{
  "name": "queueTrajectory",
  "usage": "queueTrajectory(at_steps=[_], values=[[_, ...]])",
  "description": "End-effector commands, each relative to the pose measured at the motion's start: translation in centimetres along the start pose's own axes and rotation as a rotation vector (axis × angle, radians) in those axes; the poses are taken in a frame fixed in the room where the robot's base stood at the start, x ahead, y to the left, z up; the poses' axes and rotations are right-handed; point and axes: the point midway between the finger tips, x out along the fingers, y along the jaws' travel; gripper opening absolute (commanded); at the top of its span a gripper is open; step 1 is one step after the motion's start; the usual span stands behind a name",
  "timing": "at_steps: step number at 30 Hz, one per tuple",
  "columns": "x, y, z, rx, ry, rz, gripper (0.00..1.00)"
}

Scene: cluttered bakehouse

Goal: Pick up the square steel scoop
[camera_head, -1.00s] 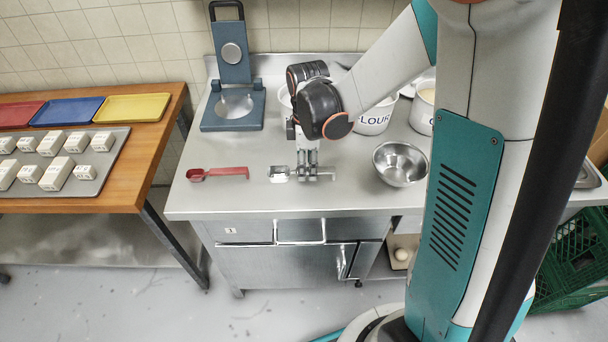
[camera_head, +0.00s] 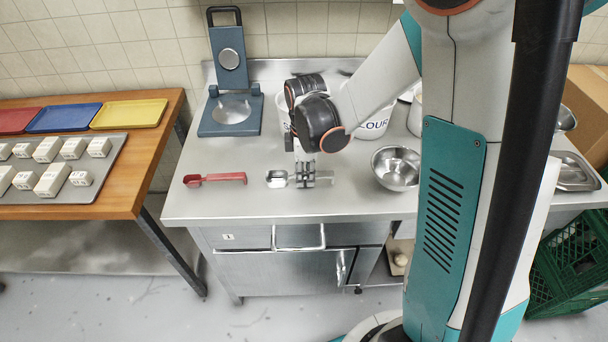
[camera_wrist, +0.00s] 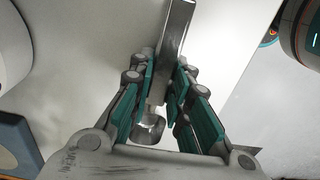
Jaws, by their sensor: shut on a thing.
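The square steel scoop (camera_head: 276,178) is on the steel counter, its bowl to the left and its handle running right. My gripper (camera_head: 305,181) points down over the counter and is shut on the scoop's handle. In the wrist view the steel handle (camera_wrist: 176,40) runs between the teal finger pads of my gripper (camera_wrist: 168,88), with the bowl (camera_wrist: 149,128) showing lower down, partly hidden by the fingers. I cannot tell whether the scoop is touching the counter or slightly above it.
A red scoop (camera_head: 215,179) lies to the left. A steel bowl (camera_head: 396,168) stands close to the right. A blue press (camera_head: 231,115) and a flour canister (camera_head: 374,121) stand behind. The counter's front strip (camera_head: 260,210) is clear.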

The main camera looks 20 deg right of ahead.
Motion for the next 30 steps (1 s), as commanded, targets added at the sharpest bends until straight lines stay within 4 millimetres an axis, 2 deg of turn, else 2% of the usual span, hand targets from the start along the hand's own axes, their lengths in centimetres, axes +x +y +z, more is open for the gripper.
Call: queueTrajectory(at_steps=[5,8,11,21,25,30], values=[[-1.4,0.0,0.0,0.0,0.0,0.0,0.0],[-3.0,0.0,0.0,0.0,0.0,0.0,0.0],[-5.2,-0.1,0.0,0.0,0.0,0.0,0.0],[-14.5,-0.1,0.0,0.0,0.0,0.0,0.0],[-17.1,0.0,0.0,0.0,0.0,0.0,0.0],[-19.1,0.0,0.0,0.0,0.0,0.0,0.0]])
